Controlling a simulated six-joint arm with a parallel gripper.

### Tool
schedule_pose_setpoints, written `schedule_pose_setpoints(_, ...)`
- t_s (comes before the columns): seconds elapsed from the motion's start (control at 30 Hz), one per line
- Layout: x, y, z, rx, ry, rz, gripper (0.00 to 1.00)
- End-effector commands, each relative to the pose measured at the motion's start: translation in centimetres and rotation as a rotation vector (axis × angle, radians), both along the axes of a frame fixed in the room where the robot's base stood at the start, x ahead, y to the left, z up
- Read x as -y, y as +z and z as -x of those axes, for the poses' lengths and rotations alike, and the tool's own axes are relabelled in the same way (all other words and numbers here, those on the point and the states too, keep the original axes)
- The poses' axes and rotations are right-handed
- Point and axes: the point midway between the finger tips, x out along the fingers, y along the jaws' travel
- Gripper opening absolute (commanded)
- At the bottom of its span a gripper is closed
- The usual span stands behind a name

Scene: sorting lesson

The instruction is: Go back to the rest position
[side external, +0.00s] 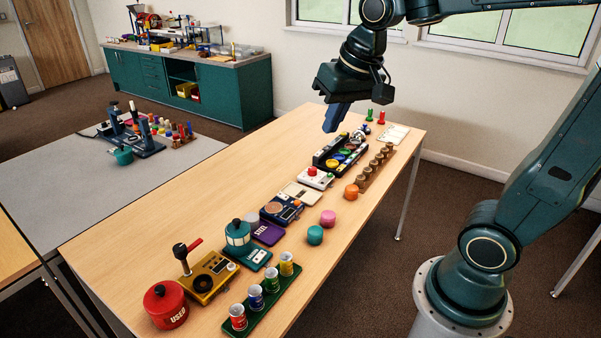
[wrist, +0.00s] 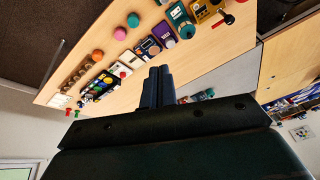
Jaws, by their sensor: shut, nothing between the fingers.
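My gripper (side external: 334,118) is raised above the far part of the wooden table (side external: 185,215), with its blue fingers pointing down. In the wrist view my gripper (wrist: 160,70) has its two fingers side by side, shut and empty. The fingers look clear of the objects on the table. The rest position itself is not marked in either view.
A row of small devices runs along the table, with a red pot (side external: 165,305), a gold device (side external: 208,277) and a green rack of cans (side external: 262,298) nearest. A black tray (side external: 340,150) stands near my gripper. The table's left side is clear. A grey table (side external: 65,190) stands beyond.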

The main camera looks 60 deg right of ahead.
Motion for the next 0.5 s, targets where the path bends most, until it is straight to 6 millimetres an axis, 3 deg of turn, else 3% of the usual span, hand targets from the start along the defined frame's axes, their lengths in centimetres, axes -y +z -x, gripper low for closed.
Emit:
schedule_pose_setpoints(0.2, -1.4, 0.1, 4.8, 0.048, 0.145, 0.048, 0.0)
schedule_pose_setpoints(0.5, -2.6, -1.2, 10.3, 0.104, 0.323, 0.112, 0.0)
